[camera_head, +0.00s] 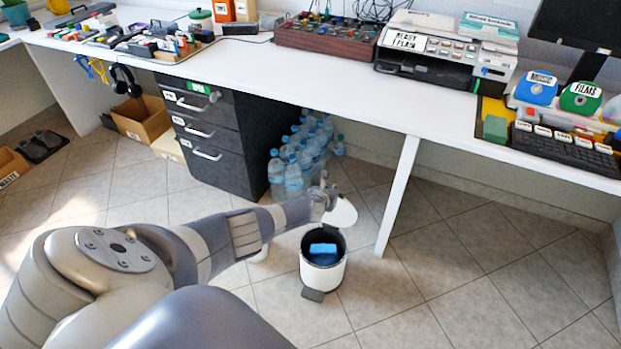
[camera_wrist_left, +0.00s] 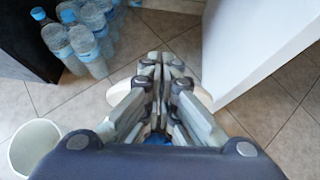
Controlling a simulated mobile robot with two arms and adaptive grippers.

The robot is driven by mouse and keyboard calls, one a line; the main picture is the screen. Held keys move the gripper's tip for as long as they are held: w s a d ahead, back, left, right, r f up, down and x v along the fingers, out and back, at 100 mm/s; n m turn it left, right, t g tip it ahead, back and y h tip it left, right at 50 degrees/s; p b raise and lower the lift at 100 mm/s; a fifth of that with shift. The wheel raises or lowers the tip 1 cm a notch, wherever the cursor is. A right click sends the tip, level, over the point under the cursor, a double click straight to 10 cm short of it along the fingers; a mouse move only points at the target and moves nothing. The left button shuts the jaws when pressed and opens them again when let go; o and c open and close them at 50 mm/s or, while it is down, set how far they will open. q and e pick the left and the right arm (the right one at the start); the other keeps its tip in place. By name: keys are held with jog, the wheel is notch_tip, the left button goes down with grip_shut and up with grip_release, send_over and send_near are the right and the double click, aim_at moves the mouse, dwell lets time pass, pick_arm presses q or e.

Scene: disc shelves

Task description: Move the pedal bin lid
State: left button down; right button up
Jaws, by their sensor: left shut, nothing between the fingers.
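The white pedal bin (camera_head: 322,275) stands on the tiled floor in front of the desk. It is open at the top, with a blue item (camera_head: 322,252) inside and a dark pedal at its front. Its white lid (camera_head: 341,214) is raised at the back of the bin. My left gripper (camera_head: 326,190) is shut and empty at the lid, overlapping it in the head view; I cannot tell if they touch. In the left wrist view the shut fingers (camera_wrist_left: 161,88) hide most of the lid, whose white edges (camera_wrist_left: 203,97) show either side. My right gripper is not in view.
A white desk leg (camera_head: 398,195) stands close right of the bin. Several water bottles (camera_head: 293,180) and a dark drawer unit (camera_head: 215,140) are behind and left. A white open container (camera_wrist_left: 35,148) is beside the bin. Floor at the right is clear.

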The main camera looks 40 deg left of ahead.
pick_arm(q)
jog(key=shift+r, duration=0.15)
dwell(0.5)
jog(key=v, duration=1.1)
jog(key=shift+s+d, duration=0.15)
jog(key=shift+s, duration=0.2)
